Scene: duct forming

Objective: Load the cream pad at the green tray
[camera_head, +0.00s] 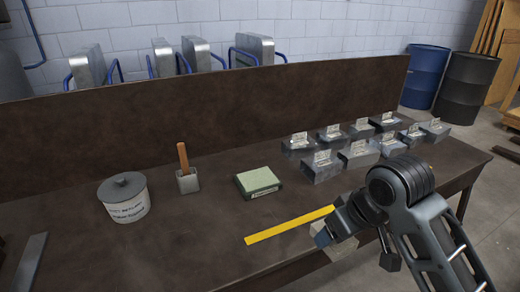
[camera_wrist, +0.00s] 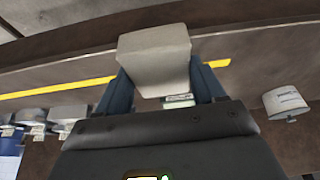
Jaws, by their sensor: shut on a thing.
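My gripper (camera_head: 335,226) is shut on the cream pad (camera_head: 341,250), near the front edge of the workbench at the right end of the yellow strip. In the wrist view the cream pad (camera_wrist: 154,58) sits between the two blue-grey fingers. The green tray (camera_head: 257,181), a dark low box with a pale green top and a label on its front, stands on the bench to the left of and behind my gripper. In the wrist view the tray (camera_wrist: 179,101) shows only partly, behind the pad and gripper.
A yellow strip (camera_head: 289,225) lies along the front of the brown bench (camera_head: 190,245). A lidded pot (camera_head: 124,200) and a metal holder (camera_head: 188,182) with a wooden handle stand left of the tray. Several labelled grey blocks (camera_head: 322,169) stand at the right. A low wall closes the back.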

